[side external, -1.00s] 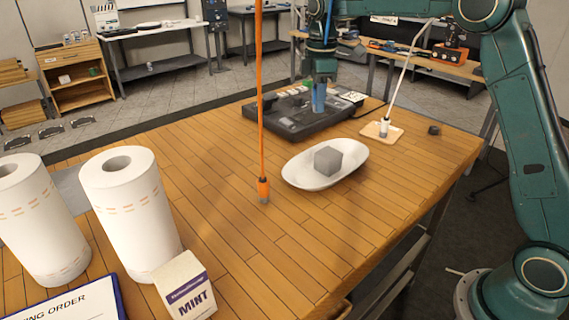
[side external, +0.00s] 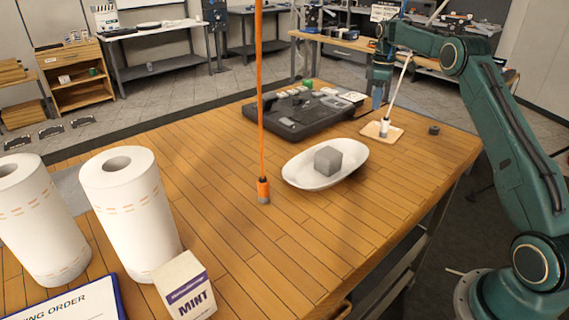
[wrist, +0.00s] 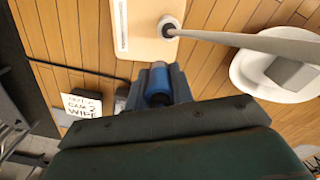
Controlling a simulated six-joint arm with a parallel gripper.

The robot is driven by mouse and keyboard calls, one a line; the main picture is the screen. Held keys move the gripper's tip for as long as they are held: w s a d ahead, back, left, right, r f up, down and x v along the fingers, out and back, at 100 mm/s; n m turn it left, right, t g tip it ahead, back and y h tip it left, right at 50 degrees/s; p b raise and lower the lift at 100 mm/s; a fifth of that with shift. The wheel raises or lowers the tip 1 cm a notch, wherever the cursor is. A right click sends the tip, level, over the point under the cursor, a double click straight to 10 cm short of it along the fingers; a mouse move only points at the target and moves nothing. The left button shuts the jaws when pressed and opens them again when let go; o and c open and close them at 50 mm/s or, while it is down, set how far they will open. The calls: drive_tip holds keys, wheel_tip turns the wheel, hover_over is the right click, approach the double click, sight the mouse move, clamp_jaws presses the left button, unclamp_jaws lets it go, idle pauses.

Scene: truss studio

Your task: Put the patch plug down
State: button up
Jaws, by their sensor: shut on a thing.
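My gripper (side external: 377,97) is shut on a blue cylindrical piece, the patch plug (wrist: 157,84), seen between the jaws in the wrist view. In the side view the gripper points down behind a small wooden pad (side external: 369,131), which lies near the table's far right edge. A white plug (side external: 384,128) with a white cord stands on this pad. In the wrist view the pad (wrist: 140,45) lies just beyond the jaws. The plug's lower end is hidden, and I cannot tell whether it touches the table.
A black console (side external: 290,122) stands left of the gripper, with a lettered card (wrist: 88,108) beside it. A white dish (side external: 296,181) holds a grey block (side external: 340,158). Paper rolls (side external: 130,210) and a mint box (side external: 185,285) stand front left.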

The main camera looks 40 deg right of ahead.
hover_over(372, 132)
drive_tip(key=shift+w+d+f, duration=0.1)
drive_tip(key=shift+f, duration=1.95)
drive_tip(key=shift+f, duration=0.1)
drive_tip(key=shift+f, duration=1.85)
drive_tip(key=shift+f, duration=0.15)
drive_tip(key=o, duration=1)
wheel_tip(372, 132, up, 12)
drive_tip(key=shift+f, duration=0.1)
drive_tip(key=shift+r, duration=0.25)
